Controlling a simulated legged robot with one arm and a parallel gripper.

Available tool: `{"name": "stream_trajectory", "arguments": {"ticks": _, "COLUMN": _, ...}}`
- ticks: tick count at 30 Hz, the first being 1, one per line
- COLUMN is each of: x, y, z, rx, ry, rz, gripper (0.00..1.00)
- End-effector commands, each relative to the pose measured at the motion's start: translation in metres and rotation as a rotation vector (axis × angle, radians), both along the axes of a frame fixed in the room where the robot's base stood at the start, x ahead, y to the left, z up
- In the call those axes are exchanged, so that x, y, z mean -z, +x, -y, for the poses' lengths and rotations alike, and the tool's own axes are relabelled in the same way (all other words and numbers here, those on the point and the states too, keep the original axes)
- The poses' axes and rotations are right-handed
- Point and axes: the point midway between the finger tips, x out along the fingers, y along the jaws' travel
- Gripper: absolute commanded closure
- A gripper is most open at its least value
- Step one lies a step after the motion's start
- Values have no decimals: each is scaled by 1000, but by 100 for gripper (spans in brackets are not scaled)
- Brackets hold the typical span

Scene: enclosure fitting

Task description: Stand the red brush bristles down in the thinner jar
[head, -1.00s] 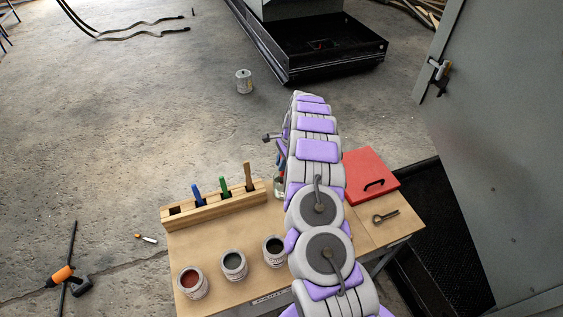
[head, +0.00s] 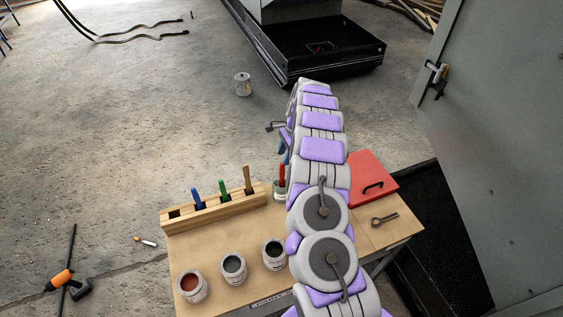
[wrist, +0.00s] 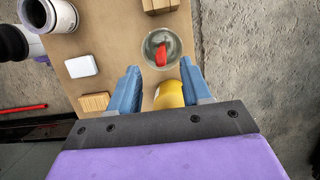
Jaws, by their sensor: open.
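The red brush (head: 282,174) stands in the glass thinner jar (head: 279,195) on the table, handle up and leaning slightly. In the wrist view the red handle (wrist: 161,55) is seen from above inside the round jar (wrist: 148,40), which holds greyish liquid. The bristles are hidden. My gripper (wrist: 160,68) is open, its two blue fingers apart with nothing held between them. The jar and brush are just beyond the fingertips in the wrist view. In the head view my arm hides most of the gripper.
A wooden rack (head: 215,207) holds blue, green and brown-handled brushes left of the jar. Several paint cans stand in front, including one with red paint (head: 191,284). A red case (head: 372,178) lies right of my arm. A yellow object (wrist: 169,95) shows between my fingers.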

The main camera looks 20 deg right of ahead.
Motion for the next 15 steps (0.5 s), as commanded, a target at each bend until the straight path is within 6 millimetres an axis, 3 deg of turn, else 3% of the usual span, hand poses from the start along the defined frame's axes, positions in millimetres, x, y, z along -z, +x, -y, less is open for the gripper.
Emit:
{"name": "stream_trajectory", "arguments": {"ticks": 6, "x": -51, "y": 2, "z": 15, "rx": 2, "ry": -3, "rz": 7, "gripper": 52}}
{"name": "stream_trajectory", "arguments": {"ticks": 15, "x": -96, "y": 2, "z": 28, "rx": 1, "ry": -1, "rz": 2, "gripper": 52}}
